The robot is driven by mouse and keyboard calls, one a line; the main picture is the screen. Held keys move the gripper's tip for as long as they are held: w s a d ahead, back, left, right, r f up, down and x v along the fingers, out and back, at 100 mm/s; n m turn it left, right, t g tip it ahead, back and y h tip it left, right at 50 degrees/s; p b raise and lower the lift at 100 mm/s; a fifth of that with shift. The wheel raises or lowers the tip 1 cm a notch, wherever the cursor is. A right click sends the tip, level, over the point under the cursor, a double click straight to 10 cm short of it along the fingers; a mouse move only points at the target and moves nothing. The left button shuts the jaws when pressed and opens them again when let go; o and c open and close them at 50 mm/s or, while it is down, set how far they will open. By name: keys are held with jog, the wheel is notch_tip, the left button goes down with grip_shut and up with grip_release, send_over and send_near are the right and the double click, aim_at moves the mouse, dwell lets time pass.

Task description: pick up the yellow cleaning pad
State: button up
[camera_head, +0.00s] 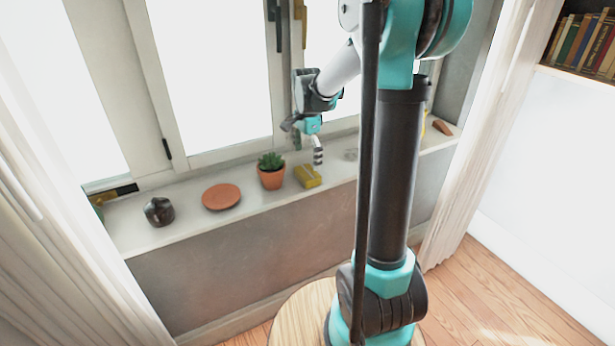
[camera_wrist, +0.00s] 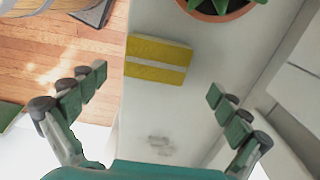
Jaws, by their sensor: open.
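The yellow cleaning pad (camera_head: 307,176) lies on the white windowsill, just right of a potted plant, in the head view. In the wrist view the pad (camera_wrist: 157,60) shows as a yellow block with a pale stripe across it, ahead of my fingers and roughly between their lines. My gripper (camera_head: 316,147) hangs just above the pad in the head view. In the wrist view my gripper (camera_wrist: 160,84) is open, its two green-padded fingers wide apart with nothing between them. No contact with the pad shows.
The potted succulent (camera_head: 271,172) stands close to the pad's left. A terracotta saucer (camera_head: 221,196) and a dark pot-like object (camera_head: 159,211) sit farther left on the sill (camera_head: 180,228). The window (camera_head: 215,75) rises behind. Part of the sill is hidden by my arm.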

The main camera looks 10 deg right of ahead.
aim_at(307, 171)
jog(key=shift+s+f, duration=0.2)
jog(key=shift+f, duration=2.7)
jog(key=shift+c, duration=0.2)
jog(key=c, duration=1.1)
jog(key=shift+r, duration=0.15)
notch_tip(307, 171, up, 20)
jog(key=shift+f, duration=0.1)
